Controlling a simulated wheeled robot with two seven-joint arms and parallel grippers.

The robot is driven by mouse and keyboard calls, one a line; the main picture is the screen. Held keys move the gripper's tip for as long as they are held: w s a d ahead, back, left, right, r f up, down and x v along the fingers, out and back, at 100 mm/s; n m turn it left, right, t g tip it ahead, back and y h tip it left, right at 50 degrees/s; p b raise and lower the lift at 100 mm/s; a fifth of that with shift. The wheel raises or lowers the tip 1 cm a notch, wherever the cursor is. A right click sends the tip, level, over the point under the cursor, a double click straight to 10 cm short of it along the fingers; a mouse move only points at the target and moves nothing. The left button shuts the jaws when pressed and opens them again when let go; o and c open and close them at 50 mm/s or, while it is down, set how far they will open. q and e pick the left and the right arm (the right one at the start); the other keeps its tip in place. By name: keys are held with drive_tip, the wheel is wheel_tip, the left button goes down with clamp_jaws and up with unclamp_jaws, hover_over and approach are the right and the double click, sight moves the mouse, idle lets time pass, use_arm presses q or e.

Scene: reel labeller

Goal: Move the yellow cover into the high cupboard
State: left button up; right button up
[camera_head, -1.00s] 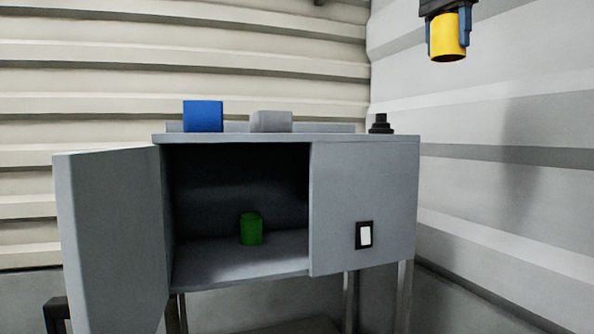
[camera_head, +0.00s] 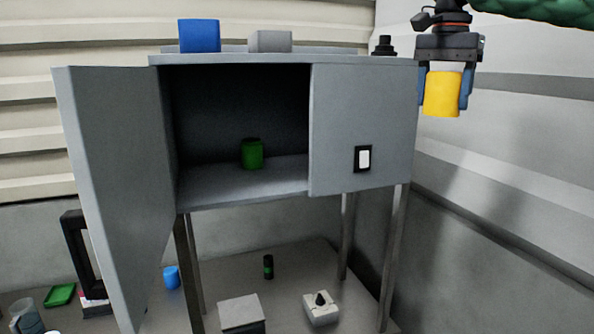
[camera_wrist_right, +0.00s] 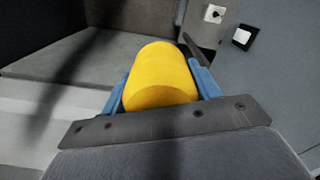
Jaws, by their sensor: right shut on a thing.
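The yellow cover (camera_head: 441,94) is a short cylinder held between the blue fingers of my right gripper (camera_head: 443,92), at the upper right of the head view. It fills the jaws (camera_wrist_right: 160,80) in the right wrist view. The grey high cupboard (camera_head: 363,120) stands on legs in the middle. Its left door (camera_head: 115,190) is swung open and its right door is shut. A green cylinder (camera_head: 252,154) stands inside on the cupboard floor. The cover is outside the cupboard, to the right of the shut door in the picture. My left gripper is not in view.
On the cupboard top are a blue block (camera_head: 199,36), a grey block (camera_head: 270,41) and a black knob-like thing (camera_head: 384,46). Below are a blue cup (camera_head: 171,277), a dark cylinder (camera_head: 268,267) and two boxes. The opening has free room beside the green cylinder.

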drive_tip(key=s+a+f+n, duration=0.2)
drive_tip(key=f+n, duration=0.1)
drive_tip(key=f, duration=1.7)
drive_tip(key=s+a+f+n, duration=0.2)
drive_tip(key=f+n, duration=0.1)
drive_tip(key=f, duration=1.8)
drive_tip(key=s+a+f+n, duration=0.2)
drive_tip(key=f+n, duration=0.1)
drive_tip(key=f, duration=1.8)
drive_tip(key=shift+s+a+f, duration=0.15)
drive_tip(key=shift+a+f, duration=0.05)
drive_tip(key=shift+a, duration=0.05)
drive_tip(key=shift+a, duration=0.15)
drive_tip(key=shift+d, duration=0.2)
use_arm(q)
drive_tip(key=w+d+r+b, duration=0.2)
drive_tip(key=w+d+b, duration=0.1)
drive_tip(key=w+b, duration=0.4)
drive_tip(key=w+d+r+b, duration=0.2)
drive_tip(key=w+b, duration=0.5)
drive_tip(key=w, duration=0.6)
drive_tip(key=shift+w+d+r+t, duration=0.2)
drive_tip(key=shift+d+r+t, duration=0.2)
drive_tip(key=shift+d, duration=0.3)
use_arm(e)
wheel_tip(320, 180, down, 14)
drive_tip(key=shift+f, duration=0.15)
